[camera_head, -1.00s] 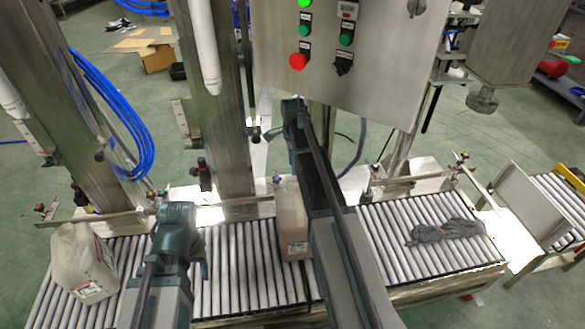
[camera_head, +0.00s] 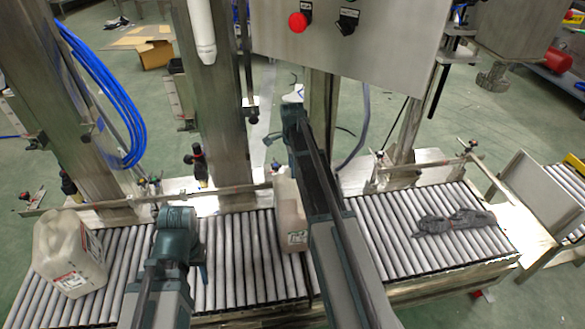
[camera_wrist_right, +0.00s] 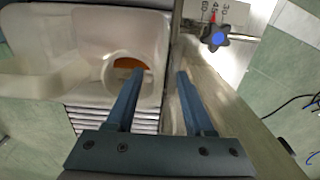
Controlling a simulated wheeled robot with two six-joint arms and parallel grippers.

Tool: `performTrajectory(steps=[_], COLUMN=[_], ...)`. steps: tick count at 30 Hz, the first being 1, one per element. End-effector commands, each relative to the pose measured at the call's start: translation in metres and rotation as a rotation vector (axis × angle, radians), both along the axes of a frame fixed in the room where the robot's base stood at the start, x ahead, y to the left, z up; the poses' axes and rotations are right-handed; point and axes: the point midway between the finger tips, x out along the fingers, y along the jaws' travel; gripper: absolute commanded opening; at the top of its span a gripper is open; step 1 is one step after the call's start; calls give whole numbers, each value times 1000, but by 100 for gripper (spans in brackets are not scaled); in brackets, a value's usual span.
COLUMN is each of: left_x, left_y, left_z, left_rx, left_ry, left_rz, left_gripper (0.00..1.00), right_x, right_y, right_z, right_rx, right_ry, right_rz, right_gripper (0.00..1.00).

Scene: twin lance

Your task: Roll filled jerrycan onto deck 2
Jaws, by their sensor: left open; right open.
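A whitish jerrycan (camera_head: 72,252) with a label stands on the left of the roller conveyor. A second jerrycan (camera_head: 291,215) stands mid-conveyor, partly hidden by my right arm. In the right wrist view a pale jerrycan (camera_wrist_right: 75,35) shows a handle and a round open mouth (camera_wrist_right: 128,68) with orange-brown inside. My right gripper (camera_wrist_right: 160,75) is open, one finger overlapping the mouth's edge in that view, the other right of the can; I cannot tell whether they touch it. In the head view its fingers are hidden. My left gripper (camera_head: 182,235) is over the rollers between the cans, its fingertips unclear.
A dark grey rag (camera_head: 453,222) lies on the right-hand rollers (camera_head: 385,225). A guide rail and steel posts (camera_head: 218,100) run behind the conveyor. A control panel (camera_head: 385,35) hangs above.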

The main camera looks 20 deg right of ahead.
Motion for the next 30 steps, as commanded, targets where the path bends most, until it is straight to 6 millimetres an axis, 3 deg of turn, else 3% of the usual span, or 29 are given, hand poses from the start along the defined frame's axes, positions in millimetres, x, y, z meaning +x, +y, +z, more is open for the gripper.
performTrajectory(steps=[1, 3, 9, 20, 29, 30], left_x=[0, 0, 1, 1, 1, 1], left_y=[0, 1, 1, 2, 2, 2], left_z=[-14, -24, -42, -44, -44, -44], left_rx=[1, 3, 7, 8, 8, 8], left_ry=[0, -1, -2, -2, -2, -2], left_rz=[0, -1, -2, -2, -2, -2], left_gripper=[54, 54, 54, 54, 54, 54], right_x=[0, 0, 0, 0, 0, 0], right_y=[0, 0, 0, 0, 0, 0], right_z=[-14, -24, -42, -44, -44, -44], right_rx=[0, 0, 0, 0, 0, 0], right_ry=[0, 0, 0, 0, 0, 0], right_rz=[0, 0, 0, 0, 0, 0], right_gripper=[53, 53, 53, 53, 1, 0])
